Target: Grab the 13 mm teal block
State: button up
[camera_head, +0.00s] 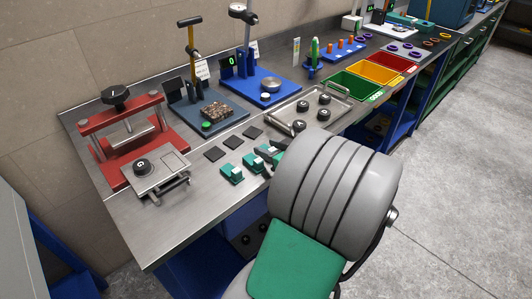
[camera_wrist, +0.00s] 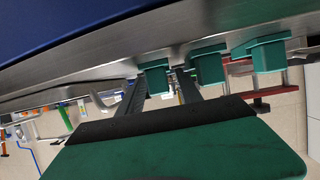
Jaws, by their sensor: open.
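Three teal blocks stand in a row on the steel bench. In the head view they are the near teal block (camera_head: 231,174), the middle teal block (camera_head: 252,162) and the far teal block (camera_head: 277,146), partly hidden by my gripper (camera_head: 267,157). In the wrist view the far block (camera_wrist: 155,78) shows between the tips of my open gripper (camera_wrist: 160,82), with the middle block (camera_wrist: 208,66) and near block (camera_wrist: 266,53) to its right. I cannot see whether the fingers touch the far block. No size marking is readable, so I cannot tell which is 13 mm.
Several dark square pads (camera_head: 232,142) lie behind the blocks. A red press (camera_head: 126,140) stands at the left. A steel tray (camera_head: 303,110) with black knobbed weights lies beyond my gripper. Bare bench (camera_head: 172,218) is free at the near left.

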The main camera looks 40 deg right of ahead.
jog(key=shift+x, duration=0.9)
grip_shut()
